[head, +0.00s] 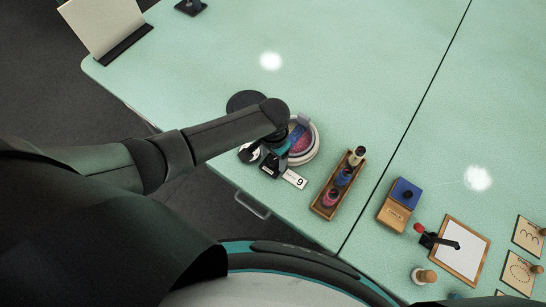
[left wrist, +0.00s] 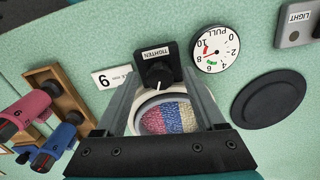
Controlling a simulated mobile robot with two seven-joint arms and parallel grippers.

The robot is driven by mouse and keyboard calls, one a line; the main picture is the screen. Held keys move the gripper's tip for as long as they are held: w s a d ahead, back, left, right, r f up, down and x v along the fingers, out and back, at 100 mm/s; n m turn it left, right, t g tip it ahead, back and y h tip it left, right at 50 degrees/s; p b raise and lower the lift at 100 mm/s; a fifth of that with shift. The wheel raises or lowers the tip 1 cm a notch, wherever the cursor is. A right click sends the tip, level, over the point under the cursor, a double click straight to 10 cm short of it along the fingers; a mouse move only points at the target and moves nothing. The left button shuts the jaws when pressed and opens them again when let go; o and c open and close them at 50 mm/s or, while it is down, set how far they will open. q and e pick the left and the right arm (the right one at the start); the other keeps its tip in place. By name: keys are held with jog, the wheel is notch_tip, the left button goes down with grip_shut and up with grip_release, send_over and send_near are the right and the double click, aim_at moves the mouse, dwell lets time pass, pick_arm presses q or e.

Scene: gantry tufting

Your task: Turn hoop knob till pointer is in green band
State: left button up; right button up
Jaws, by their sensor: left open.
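The black hoop knob (left wrist: 158,76) has a white line and sits on a black block labelled TIGHTEN (left wrist: 155,55). The white PULL dial (left wrist: 214,55) is beside it, with a green band near 6 and a red mark near 10; I cannot tell surely where its thin pointer stands. In the head view my left arm partly hides the block and dial. My right gripper is not in view.
A wooden rack of spools (head: 325,209) stands right of the hoop. A black disc (left wrist: 268,98) and a LIGHT switch (left wrist: 294,24) are near the dial. The green table (head: 370,70) is clear behind.

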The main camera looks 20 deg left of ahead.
pick_arm(q)
jog(key=shift+f, duration=0.1)
jog(key=shift+c, duration=0.3)
grip_shut()
dwell(0.4)
